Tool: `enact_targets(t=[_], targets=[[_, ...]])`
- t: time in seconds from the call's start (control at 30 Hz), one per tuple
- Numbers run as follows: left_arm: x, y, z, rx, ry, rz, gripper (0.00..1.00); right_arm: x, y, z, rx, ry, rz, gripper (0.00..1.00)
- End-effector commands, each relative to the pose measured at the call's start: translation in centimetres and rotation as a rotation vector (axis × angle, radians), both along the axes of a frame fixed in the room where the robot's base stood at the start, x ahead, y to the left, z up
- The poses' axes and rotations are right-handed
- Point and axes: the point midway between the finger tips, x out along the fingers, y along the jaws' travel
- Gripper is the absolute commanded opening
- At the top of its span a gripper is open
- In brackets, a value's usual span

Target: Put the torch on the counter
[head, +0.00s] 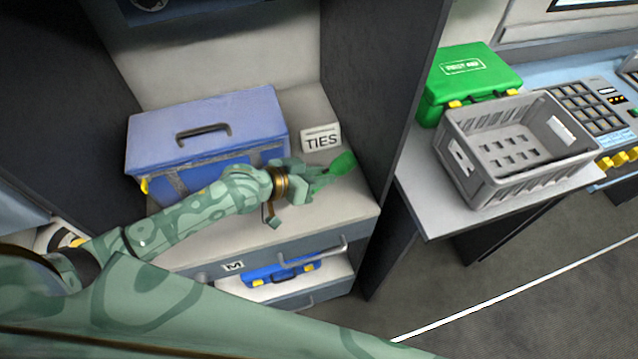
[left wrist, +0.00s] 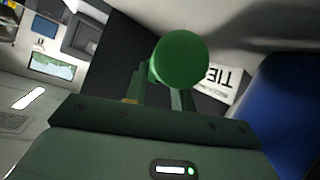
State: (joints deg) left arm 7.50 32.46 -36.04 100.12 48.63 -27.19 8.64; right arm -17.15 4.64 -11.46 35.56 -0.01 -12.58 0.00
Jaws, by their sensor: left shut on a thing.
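My left gripper (head: 312,181) reaches over the shelf surface in the cabinet. It is shut on a green torch (head: 342,164), whose rounded end points right, away from the arm. In the left wrist view the torch (left wrist: 180,60) shows as a round green end between the fingers (left wrist: 160,92). I cannot tell whether the torch touches the surface below. The grey counter (head: 448,208) stands to the right, beyond the cabinet's dark side wall. My right gripper is not in view.
A blue toolbox (head: 205,135) and a TIES sign (head: 320,138) stand near the gripper. The cabinet's side wall (head: 372,90) separates the shelf from the counter. A grey crate (head: 520,145) and a green first aid case (head: 470,80) occupy much of the counter. A drawer (head: 300,275) below holds a blue case.

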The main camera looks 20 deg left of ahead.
Motion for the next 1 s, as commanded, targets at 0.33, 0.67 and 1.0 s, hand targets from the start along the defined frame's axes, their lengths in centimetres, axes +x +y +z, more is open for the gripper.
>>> enact_targets(t=[0.33,0.67,1.0], targets=[[0.7,0.2,-3.8,-0.001,-0.001,0.002,0.0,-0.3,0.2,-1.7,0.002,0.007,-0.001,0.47],[0.6,0.2,-4.1,0.001,0.0,0.001,0.31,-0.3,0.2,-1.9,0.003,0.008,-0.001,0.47],[0.6,0.2,-4.0,0.001,0.0,0.001,0.47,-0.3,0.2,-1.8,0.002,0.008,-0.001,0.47]])
